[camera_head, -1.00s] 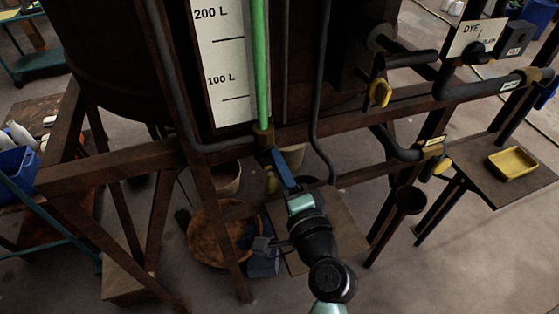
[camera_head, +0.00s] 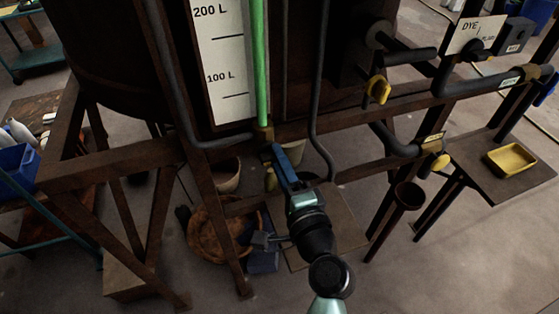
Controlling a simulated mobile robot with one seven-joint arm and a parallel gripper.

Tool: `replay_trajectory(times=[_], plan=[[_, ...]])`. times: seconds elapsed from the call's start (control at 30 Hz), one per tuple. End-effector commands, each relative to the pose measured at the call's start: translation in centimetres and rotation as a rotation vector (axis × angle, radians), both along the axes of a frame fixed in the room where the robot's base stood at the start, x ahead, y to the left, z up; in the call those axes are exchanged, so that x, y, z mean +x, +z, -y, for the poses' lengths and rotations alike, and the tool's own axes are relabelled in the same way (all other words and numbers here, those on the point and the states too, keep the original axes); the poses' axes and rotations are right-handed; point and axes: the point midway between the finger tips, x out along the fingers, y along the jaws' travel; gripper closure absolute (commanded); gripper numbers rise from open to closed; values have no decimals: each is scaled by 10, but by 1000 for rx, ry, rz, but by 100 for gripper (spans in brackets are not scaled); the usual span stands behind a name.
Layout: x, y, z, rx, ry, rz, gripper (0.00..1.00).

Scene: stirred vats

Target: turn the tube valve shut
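The tube valve is a brass fitting (camera_head: 263,135) at the foot of the green sight tube (camera_head: 261,70), beside the white litre scale. Its blue lever (camera_head: 282,166) slants down and to the right from the fitting. My gripper (camera_head: 299,187) is at the lower end of the lever, seen from behind and above. The fingertips are hidden by the gripper body and the lever, so I cannot tell whether they are closed on it or only touching or near it.
A rusty frame beam (camera_head: 110,165) crosses in front of the vat. A dark bent pipe (camera_head: 318,120) hangs just right of the valve. Yellow-handled valves (camera_head: 378,90) and a yellow tray (camera_head: 511,160) are to the right. A round basket (camera_head: 208,232) and a pot stand below.

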Motion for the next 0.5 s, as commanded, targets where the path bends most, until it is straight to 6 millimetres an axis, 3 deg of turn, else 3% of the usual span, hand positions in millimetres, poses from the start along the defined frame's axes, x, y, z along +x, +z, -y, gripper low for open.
replay_trajectory(times=[0.37, 0.5], plan=[[-1, 0, 0, -3, 1, 2, 51], [-13, -2, 4, -3, 0, 1, 51]])
